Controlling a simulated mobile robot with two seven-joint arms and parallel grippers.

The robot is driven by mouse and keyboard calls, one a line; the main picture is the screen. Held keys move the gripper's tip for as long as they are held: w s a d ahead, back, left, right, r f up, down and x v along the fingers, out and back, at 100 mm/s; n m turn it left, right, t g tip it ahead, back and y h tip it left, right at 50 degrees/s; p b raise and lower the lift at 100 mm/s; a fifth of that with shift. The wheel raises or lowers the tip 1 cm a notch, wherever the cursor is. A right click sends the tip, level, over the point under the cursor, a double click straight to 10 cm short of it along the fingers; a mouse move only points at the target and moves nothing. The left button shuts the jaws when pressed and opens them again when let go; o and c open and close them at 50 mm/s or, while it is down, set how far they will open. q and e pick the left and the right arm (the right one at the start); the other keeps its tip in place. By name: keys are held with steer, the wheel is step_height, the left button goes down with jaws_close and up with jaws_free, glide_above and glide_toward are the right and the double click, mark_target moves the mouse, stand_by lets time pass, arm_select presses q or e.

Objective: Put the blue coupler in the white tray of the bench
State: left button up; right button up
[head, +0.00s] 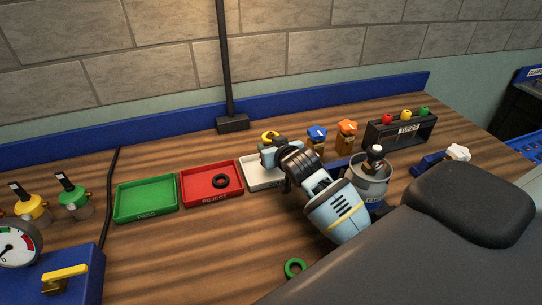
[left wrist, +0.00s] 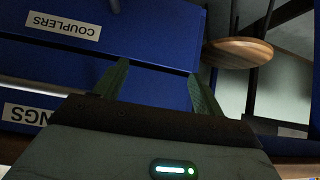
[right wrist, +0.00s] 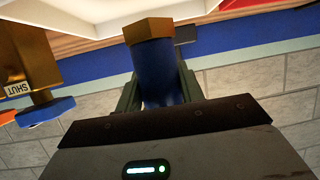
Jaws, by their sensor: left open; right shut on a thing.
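The blue coupler (right wrist: 158,75), a blue cylinder with a brass hex end, is between the fingers of my right gripper (right wrist: 160,88), which is shut on it. In the head view my right gripper (head: 270,157) is over the white tray (head: 251,180), and the coupler is hidden there. The white tray is partly covered by my arm. A white surface, apparently this tray, shows at the top of the right wrist view (right wrist: 85,22), close to the hex end; I cannot tell whether they touch. My left gripper (left wrist: 155,85) is open and empty in front of blue drawers.
Left of the white tray are a red reject tray (head: 202,194) holding a black ring and a green pass tray (head: 146,213). Valves with blue (head: 317,133) and orange (head: 347,126) handles stand behind. A grey canister (head: 369,185) is close to my right arm. A drawer is labelled couplers (left wrist: 63,27).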

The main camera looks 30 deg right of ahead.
steer(key=shift+f, duration=1.65)
steer(key=shift+f, duration=0.2)
steer(key=o, duration=1.1)
steer(key=shift+o, duration=0.2)
steer(key=shift+r, duration=0.2)
steer(key=shift+s, duration=0.3)
steer(key=v, duration=1.1)
steer(key=shift+s+r, duration=0.15)
steer(key=shift+r, duration=0.05)
